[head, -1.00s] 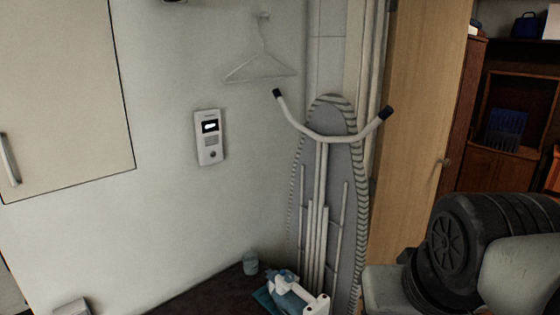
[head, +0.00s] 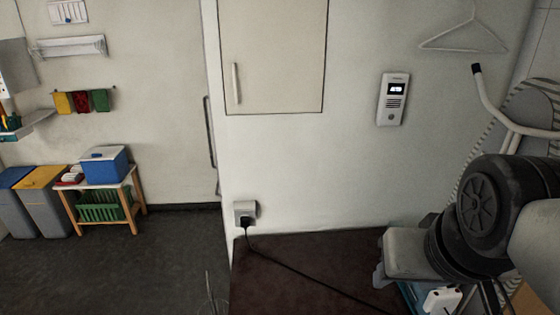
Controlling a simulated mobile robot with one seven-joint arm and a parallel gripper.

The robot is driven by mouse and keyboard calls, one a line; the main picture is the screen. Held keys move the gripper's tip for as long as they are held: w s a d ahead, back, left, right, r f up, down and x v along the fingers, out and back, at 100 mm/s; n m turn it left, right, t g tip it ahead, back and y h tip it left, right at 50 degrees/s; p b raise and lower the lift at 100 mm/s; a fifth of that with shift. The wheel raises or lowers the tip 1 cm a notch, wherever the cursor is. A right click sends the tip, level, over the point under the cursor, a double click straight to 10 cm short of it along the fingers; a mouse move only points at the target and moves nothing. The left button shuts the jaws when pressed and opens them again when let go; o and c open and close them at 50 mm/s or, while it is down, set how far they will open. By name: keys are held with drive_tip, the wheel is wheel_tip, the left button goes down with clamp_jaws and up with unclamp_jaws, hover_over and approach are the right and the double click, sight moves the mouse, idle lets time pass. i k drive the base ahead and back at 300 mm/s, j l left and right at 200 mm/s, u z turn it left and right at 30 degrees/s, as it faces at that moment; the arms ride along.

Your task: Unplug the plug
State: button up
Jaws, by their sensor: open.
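The black plug (head: 245,222) sits in a white wall socket (head: 251,208) low on the white wall, left of the picture's middle. A black cord (head: 300,271) runs from it down and to the right over the dark brown surface. My gripper (head: 384,262) is at the lower right, in front of the wall and well to the right of the plug. It is open and apart from the plug and cord. My arm hides part of the view behind it, and the fingertips show only in part.
A white iron (head: 441,298) lies at the lower right beneath my arm. The ironing board (head: 540,95) leans at the right edge. An intercom (head: 392,99) and a cabinet door (head: 272,58) are above. Bins and a small table (head: 133,189) stand far left. The space before the plug looks clear.

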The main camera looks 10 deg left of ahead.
sight(244, 222)
drive_tip(key=u, duration=0.85)
drive_tip(key=k+j+z, duration=0.2)
drive_tip(key=j, duration=0.2)
drive_tip(key=j+z, duration=0.25)
drive_tip(key=j, duration=0.2)
drive_tip(key=k+j+z, duration=0.2)
drive_tip(key=j, duration=0.15)
drive_tip(key=j+z, duration=0.2)
drive_tip(key=j, duration=0.15)
drive_tip(key=k+j+z, duration=0.2)
drive_tip(key=j, duration=0.15)
drive_tip(key=k+j+z, duration=0.2)
drive_tip(key=j, duration=0.15)
drive_tip(key=i+j+z, duration=0.1)
drive_tip(key=j+z, duration=0.15)
drive_tip(key=i+j+z, duration=0.2)
drive_tip(key=j, duration=0.25)
drive_tip(key=j+z, duration=0.25)
drive_tip(key=i+j+z, duration=0.15)
drive_tip(key=j, duration=0.15)
drive_tip(key=i+j+z, duration=0.2)
drive_tip(key=j, duration=0.15)
drive_tip(key=j+z, duration=0.15)
drive_tip(key=j, duration=0.15)
